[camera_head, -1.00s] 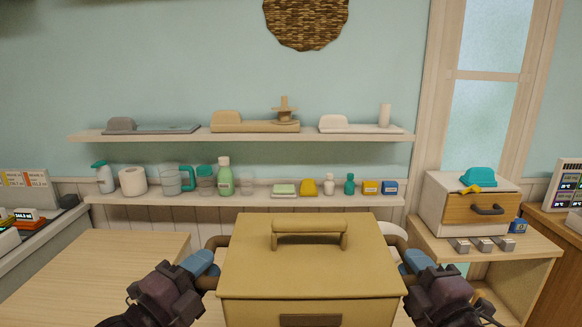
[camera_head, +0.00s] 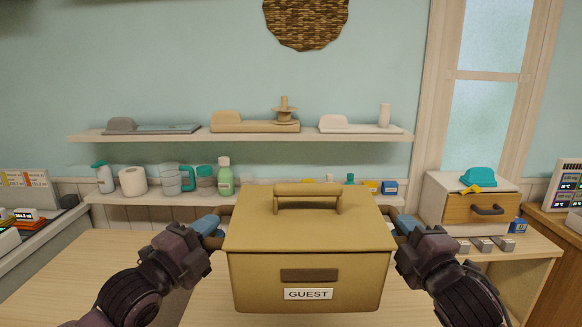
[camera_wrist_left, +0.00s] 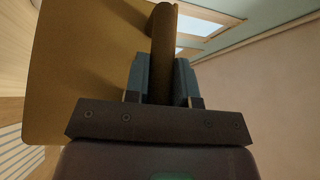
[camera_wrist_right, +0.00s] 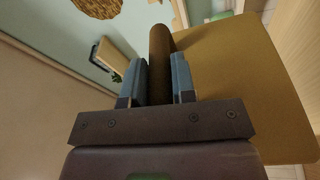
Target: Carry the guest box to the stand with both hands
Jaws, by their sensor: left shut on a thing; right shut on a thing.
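The guest box (camera_head: 309,262) is tan with a lid, a top handle and a white GUEST label. It is upright and level in the middle of the head view, in front of the shelves. My left gripper (camera_head: 214,224) is shut on its left side handle; that brown bar lies between the blue fingers in the left wrist view (camera_wrist_left: 161,80). My right gripper (camera_head: 401,222) is shut on its right side handle, also between the fingers in the right wrist view (camera_wrist_right: 160,75). The box's underside is hidden. I cannot identify the stand for certain.
A wooden table top (camera_head: 85,270) at the left is bare. At the right, a white cabinet (camera_head: 447,203) with a drawer stands on a wooden surface (camera_head: 535,246) beside several small grey blocks. Two wall shelves (camera_head: 240,134) behind the box hold bottles, cups and trays.

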